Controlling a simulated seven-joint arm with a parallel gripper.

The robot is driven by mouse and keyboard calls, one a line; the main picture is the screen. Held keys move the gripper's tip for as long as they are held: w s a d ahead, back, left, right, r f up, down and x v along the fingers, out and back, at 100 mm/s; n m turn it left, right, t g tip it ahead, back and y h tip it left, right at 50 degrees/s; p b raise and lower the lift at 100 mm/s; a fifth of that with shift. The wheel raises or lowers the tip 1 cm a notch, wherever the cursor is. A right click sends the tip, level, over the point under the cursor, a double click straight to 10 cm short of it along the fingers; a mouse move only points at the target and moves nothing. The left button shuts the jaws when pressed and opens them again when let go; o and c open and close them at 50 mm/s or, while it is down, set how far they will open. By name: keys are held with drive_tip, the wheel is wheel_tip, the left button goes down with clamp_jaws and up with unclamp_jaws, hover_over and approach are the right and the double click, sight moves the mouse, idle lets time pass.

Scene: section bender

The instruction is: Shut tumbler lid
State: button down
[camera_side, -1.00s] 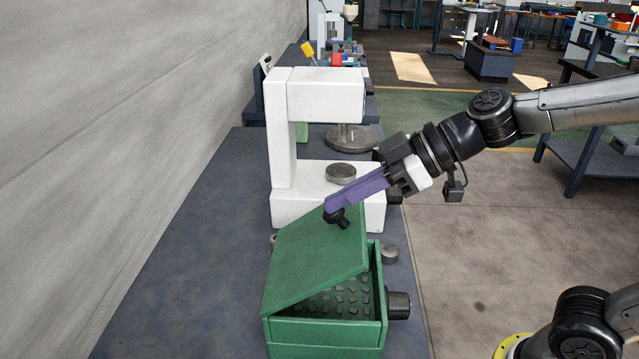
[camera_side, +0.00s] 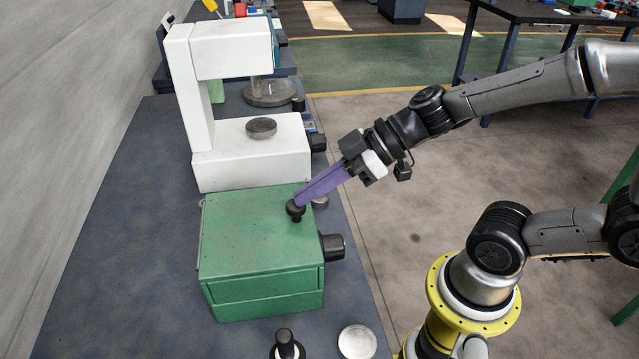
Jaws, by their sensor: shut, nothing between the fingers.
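The tumbler is a green box (camera_side: 264,292) on the dark bench. Its green lid (camera_side: 250,232) lies down flat over the box, and no gap shows along the front edge from here. A black knob (camera_side: 295,211) stands on the lid near its right edge. My gripper (camera_side: 300,202) has purple fingers, shut and empty, with the tips at the knob; whether they touch it I cannot tell. The inside of the box is hidden by the lid. A black cylinder (camera_side: 333,247) sticks out of the box's right side.
A white C-shaped press (camera_side: 250,160) stands just behind the box. A black-handled piece (camera_side: 286,345) and a pale round disc (camera_side: 357,341) lie in front. The dark bench (camera_side: 110,240) is bare to the left.

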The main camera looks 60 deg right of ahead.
drive_tip(key=shift+s+d, duration=3.3)
drive_tip(key=s+a+r+n+g+h, duration=0.2)
drive_tip(key=s+a+n+g, duration=0.15)
drive_tip(key=s, duration=0.35)
drive_tip(key=w+d+r+m+t+h, duration=0.1)
drive_tip(key=d+m+h, duration=0.4)
drive_tip(key=d+m, duration=0.3)
drive_tip(key=shift+w+r+m+h, duration=0.25)
drive_tip(key=shift+r+m+h, duration=0.15)
drive_tip(key=shift+m, duration=1.85)
